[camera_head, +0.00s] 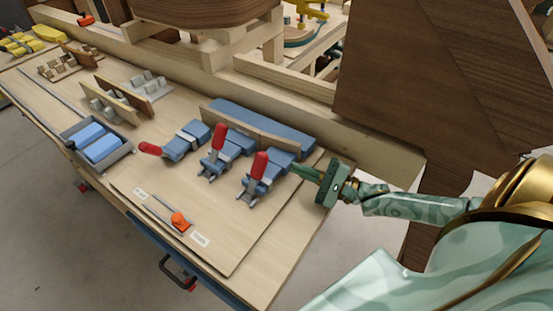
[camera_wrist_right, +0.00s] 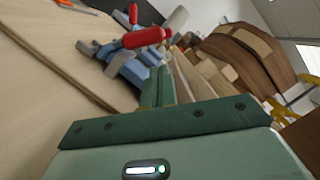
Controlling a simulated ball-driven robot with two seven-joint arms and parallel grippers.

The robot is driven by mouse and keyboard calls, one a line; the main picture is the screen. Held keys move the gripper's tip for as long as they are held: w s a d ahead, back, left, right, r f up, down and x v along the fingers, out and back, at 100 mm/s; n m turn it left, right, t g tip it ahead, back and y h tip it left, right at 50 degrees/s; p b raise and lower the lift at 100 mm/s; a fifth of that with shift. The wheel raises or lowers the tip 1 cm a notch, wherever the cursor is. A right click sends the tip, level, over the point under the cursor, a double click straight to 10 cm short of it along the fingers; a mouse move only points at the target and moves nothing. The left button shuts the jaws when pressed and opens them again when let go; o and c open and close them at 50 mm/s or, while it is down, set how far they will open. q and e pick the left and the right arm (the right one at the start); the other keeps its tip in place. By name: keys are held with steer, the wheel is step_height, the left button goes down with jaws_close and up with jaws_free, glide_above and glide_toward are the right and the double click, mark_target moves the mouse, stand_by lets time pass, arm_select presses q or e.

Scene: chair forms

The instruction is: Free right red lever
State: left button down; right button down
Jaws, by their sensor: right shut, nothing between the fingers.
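The right red lever (camera_head: 259,165) stands up from the rightmost blue-and-grey clamp (camera_head: 268,178) in the head view. In the right wrist view the nearest red lever (camera_wrist_right: 145,38) lies across the picture beyond the fingertips. My right gripper (camera_head: 297,170) is shut and empty, just right of that clamp. Its fingers point left toward the clamp; whether they touch it I cannot tell. The green fingers also show in the wrist view (camera_wrist_right: 158,78). My left gripper is not in view.
The middle red lever (camera_head: 218,137) is upright; the left one (camera_head: 150,149) lies low, pointing left. A blue bar with a wooden strip (camera_head: 250,125) runs behind the clamps. An orange knob (camera_head: 180,221) is in front. The board's front right is clear.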

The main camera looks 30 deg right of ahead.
mark_target(257, 172)
steer(key=x, duration=0.6)
steer(key=shift+w+a+r, duration=0.1)
steer(key=shift+w+a, duration=0.15)
steer(key=shift+w, duration=0.1)
